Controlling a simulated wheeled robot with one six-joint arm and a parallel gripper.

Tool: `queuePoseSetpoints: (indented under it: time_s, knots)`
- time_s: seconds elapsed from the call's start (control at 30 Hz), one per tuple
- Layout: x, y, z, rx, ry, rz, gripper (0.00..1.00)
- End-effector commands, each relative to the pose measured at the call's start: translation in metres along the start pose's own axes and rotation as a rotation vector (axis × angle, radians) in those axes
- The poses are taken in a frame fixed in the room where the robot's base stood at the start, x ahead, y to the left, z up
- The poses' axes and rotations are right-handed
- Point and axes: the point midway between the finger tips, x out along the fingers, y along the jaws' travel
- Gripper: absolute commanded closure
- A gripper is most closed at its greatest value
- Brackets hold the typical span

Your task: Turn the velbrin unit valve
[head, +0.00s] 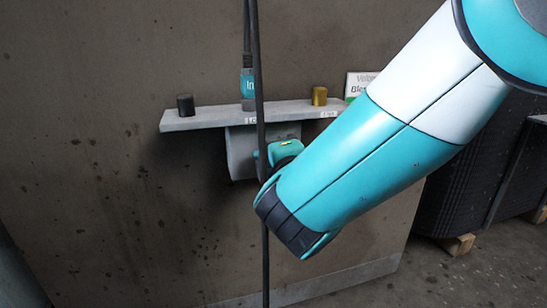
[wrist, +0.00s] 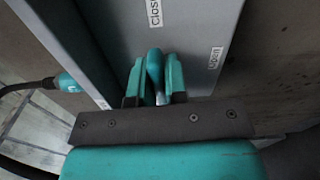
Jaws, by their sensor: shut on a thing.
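The valve is a grey box (head: 240,155) under a pale shelf; its grey face (wrist: 185,25) fills the middle of the wrist view. A teal handle (wrist: 154,66) stands out from that face, between a label beginning "Clos" (wrist: 153,12) and an "Open" label (wrist: 215,58). My gripper (wrist: 155,82) is shut on the handle, one teal finger on each side of it. In the head view my gripper (head: 272,157) is at the right part of the box, partly hidden by my own arm. The handle's base is hidden by the fingers.
The pale shelf (head: 205,120) carries a black knob (head: 185,105), a brass-coloured knob (head: 319,96) and a teal connector (head: 248,84) with a cable. A sign (head: 358,84) is partly covered by my arm. A dark vertical line (head: 258,60) crosses in front.

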Motion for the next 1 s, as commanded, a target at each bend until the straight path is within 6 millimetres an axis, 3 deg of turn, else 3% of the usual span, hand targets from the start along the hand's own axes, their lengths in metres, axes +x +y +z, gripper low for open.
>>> queuePoseSetpoints:
  time_s: [0.77,0.8,0.87,1.0]
  knots:
    - [-0.0008,-0.0027,0.0001,0.098,0.0,-0.006,1.0]
    - [-0.0008,-0.0027,0.0001,0.098,0.0,-0.006,0.77]
    - [-0.0007,-0.0025,0.0,0.098,0.0,-0.005,0.63]
    - [-0.0004,-0.0019,-0.0003,0.097,0.0,-0.004,0.61]
